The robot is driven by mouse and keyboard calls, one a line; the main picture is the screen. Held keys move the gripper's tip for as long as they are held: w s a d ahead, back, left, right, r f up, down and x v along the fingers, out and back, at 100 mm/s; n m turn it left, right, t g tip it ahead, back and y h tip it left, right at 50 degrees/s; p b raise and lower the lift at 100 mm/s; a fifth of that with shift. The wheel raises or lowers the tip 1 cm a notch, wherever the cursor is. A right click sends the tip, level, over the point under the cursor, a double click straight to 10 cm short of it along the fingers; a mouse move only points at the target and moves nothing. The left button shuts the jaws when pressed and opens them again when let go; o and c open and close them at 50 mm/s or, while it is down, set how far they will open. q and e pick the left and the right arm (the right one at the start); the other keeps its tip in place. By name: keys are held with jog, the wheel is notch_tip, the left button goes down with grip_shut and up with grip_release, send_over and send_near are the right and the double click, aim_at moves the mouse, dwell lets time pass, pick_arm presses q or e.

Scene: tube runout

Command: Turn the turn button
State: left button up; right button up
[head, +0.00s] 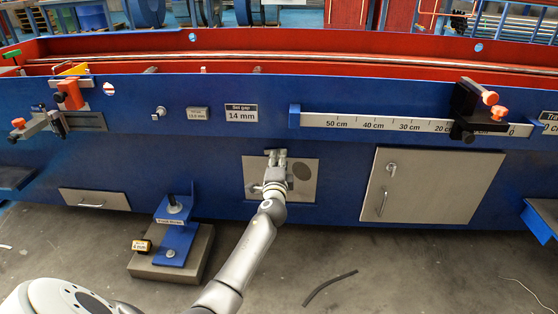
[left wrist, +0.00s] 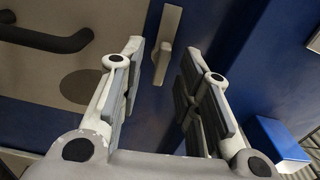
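The turn button (left wrist: 164,52), a small light-grey lug, shows in the left wrist view at the edge of a grey plate (left wrist: 105,32), against blue metal. In the head view this plate (head: 309,190) is set in the blue front wall, and my gripper and arm hide the button. My left gripper (head: 276,154) is in front of the plate. In the left wrist view its fingers (left wrist: 155,85) are spread, with the button seen in the gap just beyond the tips. Contact cannot be made out. My right gripper is not in view.
A dark handle (left wrist: 45,38) is at the upper left of the wrist view. A larger grey door (head: 430,188) with a handle is to the right. A blue bracket on a block (head: 175,262) stands on the floor to the left. A dark strip (head: 328,287) lies on the floor.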

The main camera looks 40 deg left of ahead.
pick_arm(q)
jog(key=p+v, duration=0.1)
jog(key=v, duration=0.4)
jog(key=shift+s+d, duration=0.1)
jog(key=shift+s, duration=0.15)
jog(key=v, duration=1.2)
